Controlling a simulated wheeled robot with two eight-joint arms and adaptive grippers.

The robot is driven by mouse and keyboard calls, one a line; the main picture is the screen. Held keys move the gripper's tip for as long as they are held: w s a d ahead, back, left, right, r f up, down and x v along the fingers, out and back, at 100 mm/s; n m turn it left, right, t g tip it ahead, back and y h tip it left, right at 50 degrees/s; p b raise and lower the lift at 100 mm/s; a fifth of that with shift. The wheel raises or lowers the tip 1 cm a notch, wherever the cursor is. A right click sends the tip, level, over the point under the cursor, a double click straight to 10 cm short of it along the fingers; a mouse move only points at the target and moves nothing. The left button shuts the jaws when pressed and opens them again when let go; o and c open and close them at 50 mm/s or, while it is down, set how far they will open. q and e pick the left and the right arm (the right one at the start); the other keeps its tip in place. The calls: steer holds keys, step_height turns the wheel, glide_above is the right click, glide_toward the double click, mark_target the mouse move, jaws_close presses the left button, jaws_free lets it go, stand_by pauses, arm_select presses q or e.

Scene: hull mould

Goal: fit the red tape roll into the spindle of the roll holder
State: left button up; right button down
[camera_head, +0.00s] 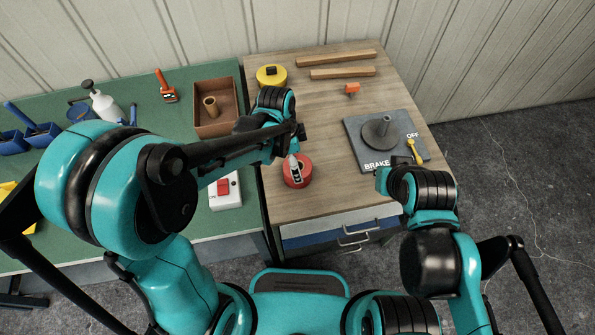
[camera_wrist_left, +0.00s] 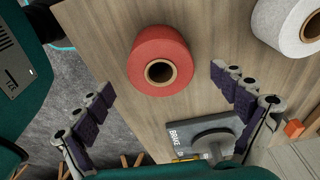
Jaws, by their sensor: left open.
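The red tape roll (camera_head: 304,180) lies flat on the wooden table near its front left edge. In the left wrist view the red roll (camera_wrist_left: 150,42) shows its brown core hole facing up. My left gripper (camera_wrist_left: 162,80) is open and empty, with its padded fingers spread apart over the roll's area. The head view shows a grey finger in front of the roll. The roll holder (camera_head: 359,136) is a grey plate with an upright, empty spindle (camera_head: 381,129), a yellow lever (camera_head: 415,152) and BRAKE and OFF lettering. My right gripper's fingers are not visible.
A yellow roll (camera_head: 268,80), wooden bars (camera_head: 336,58) and an orange item (camera_head: 352,89) lie at the back of the table. A white roll (camera_wrist_left: 278,30) shows in the wrist view. A brown box (camera_head: 215,129) and red-and-white switch box (camera_head: 228,199) sit on the green bench.

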arm_select(q)
steer(key=f, duration=0.1)
steer(key=f+b, duration=0.1)
steer(key=f, duration=0.1)
steer(key=f+b, duration=0.1)
steer(key=f, duration=0.1)
steer(key=shift+w+d+f, duration=0.1)
steer(key=shift+w+d, duration=0.05)
steer(key=shift+d, duration=0.25)
steer(key=c, duration=1.5)
